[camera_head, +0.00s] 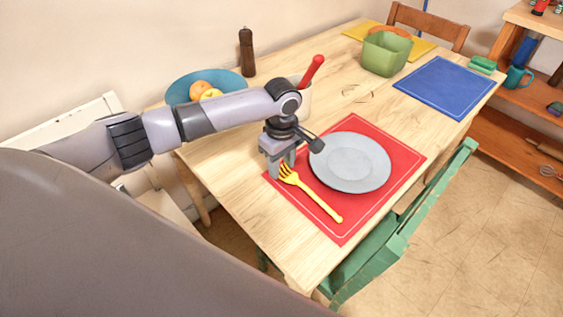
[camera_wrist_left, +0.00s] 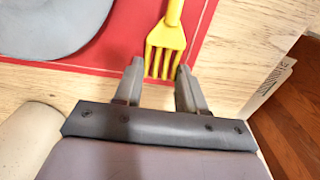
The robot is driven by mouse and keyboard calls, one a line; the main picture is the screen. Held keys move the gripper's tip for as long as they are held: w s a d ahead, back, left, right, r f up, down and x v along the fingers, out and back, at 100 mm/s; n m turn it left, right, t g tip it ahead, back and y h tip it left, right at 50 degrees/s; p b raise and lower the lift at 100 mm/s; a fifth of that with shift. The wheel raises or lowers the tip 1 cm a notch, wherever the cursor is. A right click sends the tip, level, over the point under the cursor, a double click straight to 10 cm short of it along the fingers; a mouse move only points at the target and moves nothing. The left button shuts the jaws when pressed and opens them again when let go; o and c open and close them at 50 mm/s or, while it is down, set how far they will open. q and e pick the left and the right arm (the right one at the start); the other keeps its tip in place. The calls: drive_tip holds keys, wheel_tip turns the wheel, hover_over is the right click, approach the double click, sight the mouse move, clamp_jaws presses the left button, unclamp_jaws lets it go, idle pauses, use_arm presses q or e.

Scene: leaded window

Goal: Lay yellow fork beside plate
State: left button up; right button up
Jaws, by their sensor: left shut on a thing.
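The yellow fork (camera_head: 320,201) is at the left side of the grey plate (camera_head: 350,162), over the red placemat (camera_head: 340,229). Its tines are toward my left gripper (camera_head: 281,168) and its handle points to the lower right. In the left wrist view the fork (camera_wrist_left: 167,37) has its tines between the two fingers of my left gripper (camera_wrist_left: 160,67), which is shut on them. The plate (camera_wrist_left: 45,25) and the red placemat (camera_wrist_left: 125,35) also show there. I cannot tell whether the fork fully rests on the placemat. My right gripper is not in view.
A blue bowl with fruit (camera_head: 185,88), a pepper mill (camera_head: 247,52) and a container with a red-handled utensil (camera_head: 313,70) stand behind my left arm. A green bin (camera_head: 385,54) and a blue placemat (camera_head: 445,86) are farther back. A green chair (camera_head: 385,245) stands at the near edge.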

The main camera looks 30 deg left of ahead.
use_arm(q)
drive_tip(key=o, duration=1)
drive_tip(key=shift+f, duration=0.1)
wheel_tip(320, 180, up, 12)
drive_tip(key=shift+r+p, duration=0.15)
drive_tip(key=shift+p, duration=0.3)
drive_tip(key=shift+s+d, duration=0.1)
